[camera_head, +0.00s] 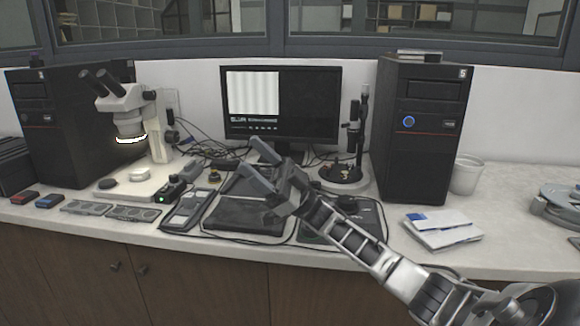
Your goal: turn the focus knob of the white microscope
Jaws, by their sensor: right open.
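The white microscope (130,112) stands at the left of the counter, with dark eyepieces and a lit ring under its head. Its dark focus knob (172,137) shows on the right side of its column. My right gripper (258,182) reaches in from the lower right over the middle of the counter. Its fingers are apart with nothing between them. It is well to the right of the knob and does not touch the microscope. My left gripper is not in view.
A monitor (283,103) stands behind my right gripper. Black computer towers (418,130) flank the scene. A black microscope (354,140) stands right of the monitor. A handheld meter (187,209), a black flat device (244,214) and cables lie on the counter. White boxes (442,232) lie at the right.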

